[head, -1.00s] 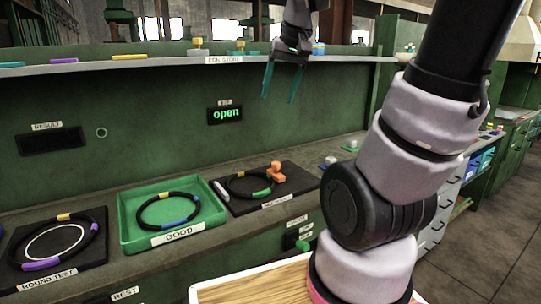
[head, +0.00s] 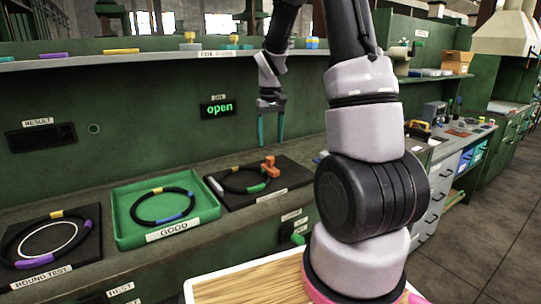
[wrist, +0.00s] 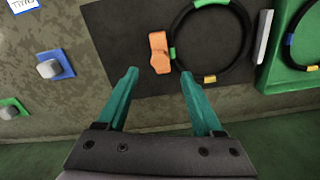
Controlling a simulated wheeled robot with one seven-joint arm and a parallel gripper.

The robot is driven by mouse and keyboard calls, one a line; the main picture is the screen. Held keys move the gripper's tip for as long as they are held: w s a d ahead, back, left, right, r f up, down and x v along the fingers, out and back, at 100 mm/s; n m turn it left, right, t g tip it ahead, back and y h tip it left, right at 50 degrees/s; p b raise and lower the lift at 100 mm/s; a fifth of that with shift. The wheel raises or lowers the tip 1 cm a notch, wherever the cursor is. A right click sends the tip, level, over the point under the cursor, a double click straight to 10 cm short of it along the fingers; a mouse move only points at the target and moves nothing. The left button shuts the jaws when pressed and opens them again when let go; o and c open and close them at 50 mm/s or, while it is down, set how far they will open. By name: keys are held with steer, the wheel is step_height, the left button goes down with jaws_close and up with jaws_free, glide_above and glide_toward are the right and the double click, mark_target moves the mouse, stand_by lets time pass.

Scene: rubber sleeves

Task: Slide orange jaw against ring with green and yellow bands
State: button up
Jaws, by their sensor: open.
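The orange jaw (head: 270,166) stands on a black plate (head: 290,181) on the bench, right of the black ring with green and yellow bands (head: 229,187). In the wrist view the orange jaw (wrist: 159,52) is just left of the ring (wrist: 246,66), close to its green band; I cannot tell whether they touch. A pale fixed piece (wrist: 264,38) is on the ring's opposite side. My gripper (head: 270,142) is open and empty, pointing down above the plate. In the wrist view its teal fingertips (wrist: 159,72) are apart, with the jaw ahead between them.
A green GOOD tray (head: 122,215) holding a blue-and-yellow-banded ring is left of the plate. Farther left is the ROUND TEST plate (head: 90,243) with another ring. A shelf (head: 150,58) runs above the bench. Blue (wrist: 66,61) and green button blocks lie beside the plate.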

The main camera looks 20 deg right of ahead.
mark_target(270, 158)
step_height(270, 158, down, 7)
steer(key=shift+r, duration=0.2)
jaws_close()
stand_by(1.5)
